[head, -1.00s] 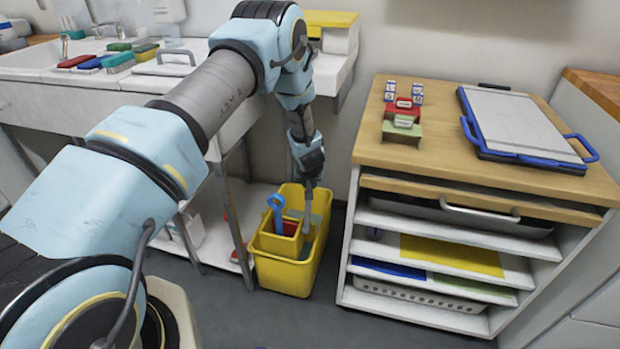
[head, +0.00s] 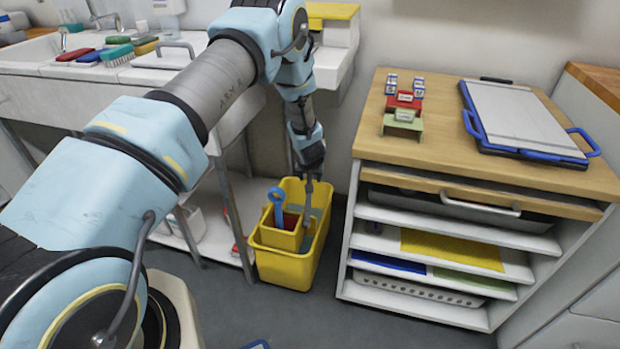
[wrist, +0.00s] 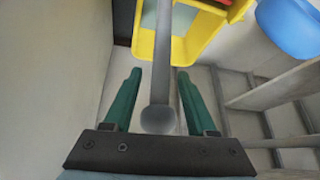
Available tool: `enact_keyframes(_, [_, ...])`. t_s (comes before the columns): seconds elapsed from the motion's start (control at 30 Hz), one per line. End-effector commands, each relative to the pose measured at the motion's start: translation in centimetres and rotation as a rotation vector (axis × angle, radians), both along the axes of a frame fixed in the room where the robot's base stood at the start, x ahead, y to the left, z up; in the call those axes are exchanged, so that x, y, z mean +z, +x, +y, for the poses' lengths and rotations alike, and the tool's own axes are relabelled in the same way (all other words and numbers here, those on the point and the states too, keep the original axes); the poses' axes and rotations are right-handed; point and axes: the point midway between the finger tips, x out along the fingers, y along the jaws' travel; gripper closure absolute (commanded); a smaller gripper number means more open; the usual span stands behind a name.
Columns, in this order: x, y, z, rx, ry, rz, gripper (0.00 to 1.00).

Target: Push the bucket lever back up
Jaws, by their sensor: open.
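The yellow bucket (head: 283,268) stands on the floor between the sink unit and the wooden-topped cabinet. Its grey lever (head: 308,205) rises from the bucket toward my gripper (head: 311,178). In the wrist view the grey lever (wrist: 158,65) has a rounded end lying between the two green fingers of my gripper (wrist: 158,82). The fingers are open, with a visible gap on each side of the lever. The yellow bucket rim (wrist: 200,48) shows beyond the fingers. In the head view my gripper hides the lever's upper end.
A blue-handled tool (head: 276,198) stands in the bucket's small front compartment, left of the lever. The cabinet (head: 352,215) is close on the right and a sink-frame leg (head: 240,225) on the left. Grey floor (head: 300,315) is clear in front.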

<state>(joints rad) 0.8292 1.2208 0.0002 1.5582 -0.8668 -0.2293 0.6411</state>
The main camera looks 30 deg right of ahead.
Motion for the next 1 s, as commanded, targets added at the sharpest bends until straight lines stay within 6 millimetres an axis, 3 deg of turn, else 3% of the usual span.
enact_keyframes(0.5, [7.7,-4.0,2.0,-0.001,-0.002,-0.001,0.43])
enact_keyframes(0.7, [8.7,-4.6,2.4,-0.001,0.000,-0.001,0.43])
enact_keyframes(1.0, [8.8,-4.6,2.4,0.000,-0.001,-0.001,0.43])
